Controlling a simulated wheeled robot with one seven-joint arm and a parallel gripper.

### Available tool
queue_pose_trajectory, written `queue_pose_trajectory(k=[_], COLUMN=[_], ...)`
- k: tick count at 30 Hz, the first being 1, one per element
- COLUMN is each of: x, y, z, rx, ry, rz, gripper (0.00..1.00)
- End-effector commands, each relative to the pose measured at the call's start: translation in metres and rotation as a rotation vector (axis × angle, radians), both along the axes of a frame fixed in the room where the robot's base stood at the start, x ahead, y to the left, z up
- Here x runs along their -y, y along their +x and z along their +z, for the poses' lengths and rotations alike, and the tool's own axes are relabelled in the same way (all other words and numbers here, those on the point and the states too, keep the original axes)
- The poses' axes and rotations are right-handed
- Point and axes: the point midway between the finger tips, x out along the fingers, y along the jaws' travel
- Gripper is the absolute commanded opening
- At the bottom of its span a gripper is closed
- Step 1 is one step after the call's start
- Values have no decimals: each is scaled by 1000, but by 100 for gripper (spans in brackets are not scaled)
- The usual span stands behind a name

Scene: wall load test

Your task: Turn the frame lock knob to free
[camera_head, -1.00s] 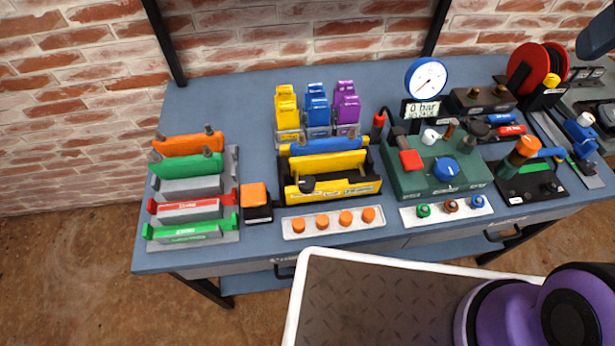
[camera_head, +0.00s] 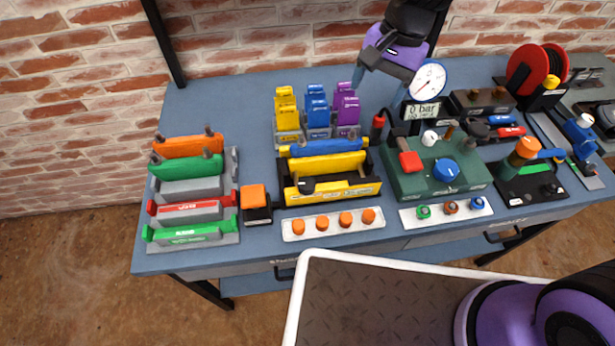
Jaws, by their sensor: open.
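The yellow and black frame (camera_head: 344,189) stands in the middle of the bench with a blue bar and a yellow bar across it. A small black knob (camera_head: 307,184) sits on the left of its front face; it looks like the frame lock knob, but its setting and label are too small to read. My gripper (camera_head: 382,84) is open and empty at the top of the view, its two fingers spread and pointing down. It is well behind and right of the knob, apart from it, near the pressure gauge (camera_head: 430,76).
A green pump unit (camera_head: 408,183) with a red-handled lever and blue knob stands right of the frame. An orange-topped black box (camera_head: 254,203) is at its left. A strip of orange knobs (camera_head: 297,235) lies in front. Yellow, blue and purple blocks (camera_head: 317,107) stand behind.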

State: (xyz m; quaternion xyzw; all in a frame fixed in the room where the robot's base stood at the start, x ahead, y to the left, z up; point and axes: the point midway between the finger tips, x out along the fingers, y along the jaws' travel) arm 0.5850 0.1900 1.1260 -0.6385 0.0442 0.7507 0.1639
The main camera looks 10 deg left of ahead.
Motion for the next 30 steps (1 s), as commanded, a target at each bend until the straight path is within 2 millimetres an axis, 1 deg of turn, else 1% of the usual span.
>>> queue_pose_trajectory(k=[1, 6, 9, 12, 16, 20, 23, 30], x=[-14, -54, -73, -86, -94, -97, -98, -105], y=[-3, -12, -21, -27, -33, -36, -40, -54], z=[-17, -66, -90, -108, -120, -128, -138, -177], rx=[-37, -137, -187, -220, -244, -251, -251, -251], ry=[-5, -22, -35, -45, -54, -56, -57, -57], rz=[-8, -60, -86, -107, -125, -128, -127, -127], gripper=[69, 69, 69, 69, 69, 69, 69, 69])
